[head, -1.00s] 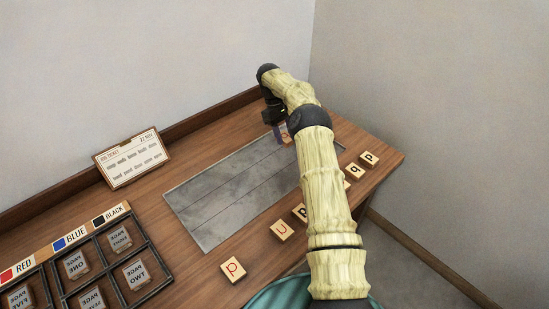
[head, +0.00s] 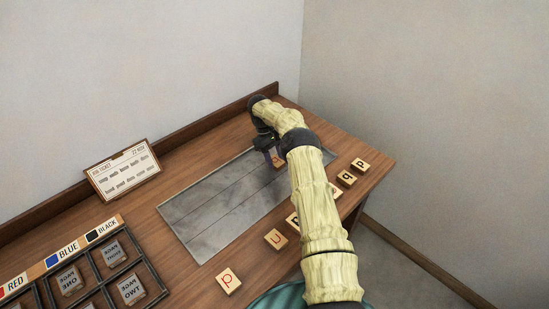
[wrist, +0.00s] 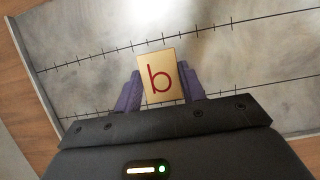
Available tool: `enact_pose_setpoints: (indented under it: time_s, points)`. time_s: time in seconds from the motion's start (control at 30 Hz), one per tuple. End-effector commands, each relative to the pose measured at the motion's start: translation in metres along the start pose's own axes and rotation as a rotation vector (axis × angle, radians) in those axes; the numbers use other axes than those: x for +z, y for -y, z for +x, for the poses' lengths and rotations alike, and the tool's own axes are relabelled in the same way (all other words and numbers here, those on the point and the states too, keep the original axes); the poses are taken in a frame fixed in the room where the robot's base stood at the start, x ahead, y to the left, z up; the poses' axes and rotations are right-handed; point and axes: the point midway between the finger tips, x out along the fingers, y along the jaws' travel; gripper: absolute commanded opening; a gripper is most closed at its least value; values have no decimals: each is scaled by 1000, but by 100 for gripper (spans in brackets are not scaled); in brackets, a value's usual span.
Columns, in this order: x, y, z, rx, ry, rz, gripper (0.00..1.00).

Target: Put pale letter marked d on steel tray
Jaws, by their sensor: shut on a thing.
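My gripper (wrist: 160,85) is shut on a pale block (wrist: 158,77) with a red letter, its purple fingers on either side. The letter reads like a b from the wrist view. In the head view the block (head: 278,161) shows small beside my fingers, partly hidden by my arm. The steel tray (head: 212,216) lies flat on the wooden desk, a grey plate with ruled lines; it fills much of the wrist view (wrist: 95,35). The block is over the tray's far right part. I cannot tell whether it touches the plate.
Other pale letter blocks lie along the desk's near right side: a red one (head: 228,281), another red one (head: 276,239) and dark ones (head: 359,165), some behind my arm. A job ticket (head: 123,170) stands at the back. A type rack (head: 95,272) is at left. Most of the tray is bare.

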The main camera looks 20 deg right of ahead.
Motion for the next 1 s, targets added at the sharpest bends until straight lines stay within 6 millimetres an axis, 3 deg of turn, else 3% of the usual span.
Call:
enact_pose_setpoints:
  time_s: [0.27, 0.3, 0.4, 0.77, 1.0]
  points:
    - [-1, 0, 4, -1, 1, 0, 18]
    - [-1, 0, 3, -1, 0, 0, 48]
    - [-1, 0, 3, -1, 1, -1, 62]
    - [1, 0, -2, -1, 0, -1, 62]
    - [5, 6, -35, 3, -2, -5, 62]
